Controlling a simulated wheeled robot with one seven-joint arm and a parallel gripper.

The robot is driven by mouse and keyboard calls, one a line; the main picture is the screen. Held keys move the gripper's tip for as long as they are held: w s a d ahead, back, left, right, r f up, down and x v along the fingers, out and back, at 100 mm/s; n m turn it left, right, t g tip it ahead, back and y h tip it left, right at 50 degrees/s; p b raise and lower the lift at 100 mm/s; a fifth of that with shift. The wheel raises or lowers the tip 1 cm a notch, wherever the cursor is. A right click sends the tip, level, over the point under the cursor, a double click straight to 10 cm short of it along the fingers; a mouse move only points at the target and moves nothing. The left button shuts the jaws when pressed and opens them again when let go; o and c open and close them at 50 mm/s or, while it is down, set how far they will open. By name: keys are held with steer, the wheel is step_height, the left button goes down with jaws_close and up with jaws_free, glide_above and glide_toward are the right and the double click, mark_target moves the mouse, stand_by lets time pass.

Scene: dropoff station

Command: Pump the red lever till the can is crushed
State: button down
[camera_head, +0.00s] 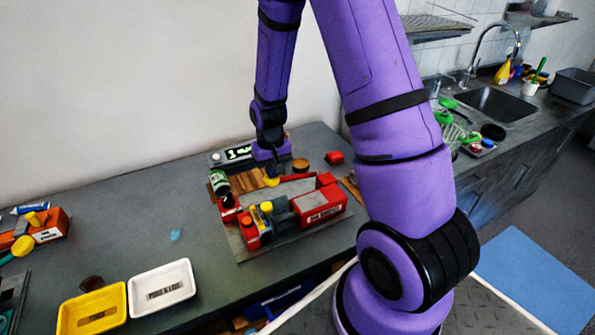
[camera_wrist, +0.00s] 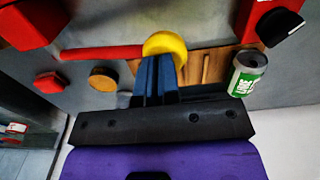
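The red can crusher (camera_head: 322,213) sits on a board on the counter. Its red lever (camera_wrist: 100,52) ends in a yellow ball knob (camera_wrist: 165,44), which also shows in the head view (camera_head: 271,182). My gripper (camera_wrist: 157,62) is at the knob, its blue fingers close together with no clear gap. The fingertips overlap the knob's lower edge in the wrist view; I cannot tell how firmly they touch. A green and white can (camera_wrist: 247,76) is right of the fingers. In the head view the can (camera_head: 219,183) is at the board's left side and looks uncrushed.
A white tray (camera_head: 161,305) and a yellow tray (camera_head: 91,325) lie at the front left. A small display box (camera_head: 238,153) stands behind the crusher. A red block (camera_head: 335,158) and a round brown piece (camera_head: 300,165) are nearby. The counter's left middle is mostly clear.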

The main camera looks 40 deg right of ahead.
mark_target(274, 183)
steer(key=shift+s+f, duration=0.1)
steer(key=shift+f, duration=0.05)
steer(key=shift+a+f, duration=0.1)
steer(key=shift+f, duration=2.3)
steer(key=shift+d+r, duration=0.2)
steer(key=shift+r, duration=1.9)
steer(key=shift+d+r, duration=0.2)
steer(key=shift+r, duration=1.85)
